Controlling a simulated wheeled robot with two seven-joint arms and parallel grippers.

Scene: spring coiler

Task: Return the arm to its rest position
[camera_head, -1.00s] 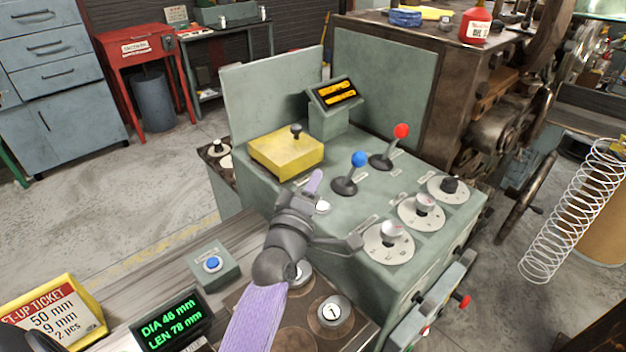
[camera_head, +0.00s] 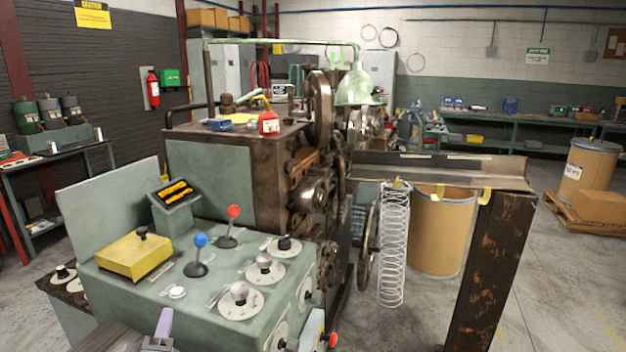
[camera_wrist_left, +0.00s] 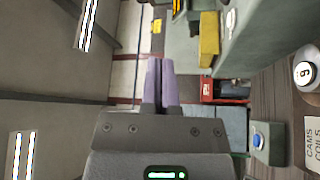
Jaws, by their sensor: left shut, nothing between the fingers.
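My left gripper (camera_head: 162,326) shows at the bottom edge of the head view, in front of the near left part of the green control console (camera_head: 205,276). Its purple fingers also show in the wrist view (camera_wrist_left: 158,84); they are together with nothing between them. The gripper looks apart from the levers and knobs. Most of my left arm is below the head view. My right gripper is not in view.
The console carries a yellow box (camera_head: 134,255), a blue-knobbed lever (camera_head: 200,256), a red-knobbed lever (camera_head: 231,228) and several dials. A wire spring (camera_head: 393,245) hangs by a cardboard drum (camera_head: 441,235). Open floor lies at right.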

